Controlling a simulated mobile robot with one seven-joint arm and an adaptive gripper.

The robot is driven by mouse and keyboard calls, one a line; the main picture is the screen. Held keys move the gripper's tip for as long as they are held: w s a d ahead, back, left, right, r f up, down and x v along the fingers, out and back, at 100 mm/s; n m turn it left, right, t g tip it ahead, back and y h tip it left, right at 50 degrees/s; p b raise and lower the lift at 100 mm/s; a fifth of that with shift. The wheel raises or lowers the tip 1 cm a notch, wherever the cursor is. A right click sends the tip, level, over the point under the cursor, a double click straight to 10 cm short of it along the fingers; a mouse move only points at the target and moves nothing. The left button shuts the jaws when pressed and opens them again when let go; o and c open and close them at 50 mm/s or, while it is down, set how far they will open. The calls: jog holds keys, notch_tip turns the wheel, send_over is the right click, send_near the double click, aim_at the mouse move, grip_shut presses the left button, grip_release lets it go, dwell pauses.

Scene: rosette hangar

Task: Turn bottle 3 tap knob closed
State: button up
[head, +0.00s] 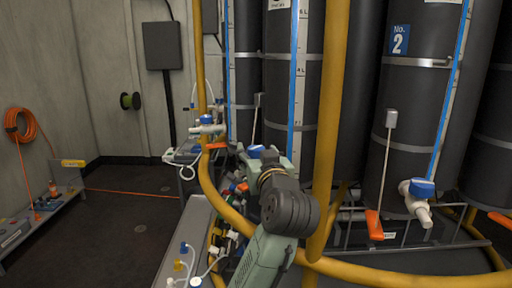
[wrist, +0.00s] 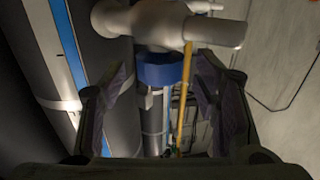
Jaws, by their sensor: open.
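In the wrist view, a blue tap knob (wrist: 165,70) sits on a white tap body (wrist: 160,24). My gripper (wrist: 163,82) is open, with its dark fingers to the left and right of the knob and a visible gap on each side. In the head view, a blue knob (head: 256,149) shows just beyond my wrist, partly hidden by my arm; the fingertips are hidden there. The dark bottle (head: 290,110) behind it shows no readable number. Another tap with a blue knob (head: 422,188) is on the bottle marked No. 2 (head: 400,95).
Yellow pipes (head: 333,110) rise close to the right of my arm and curve below it. Another white tap with a blue knob (head: 207,122) is farther left. Orange handles (head: 374,225) hang by the bottles. Open floor (head: 120,225) lies at left, beside a low bench (head: 40,220).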

jog(key=shift+w+a, duration=0.15)
jog(key=shift+w, duration=0.5)
jog(key=shift+w+a, duration=0.15)
jog(key=shift+w, duration=0.45)
jog(key=shift+c, duration=0.3)
jog(key=c, duration=1.1)
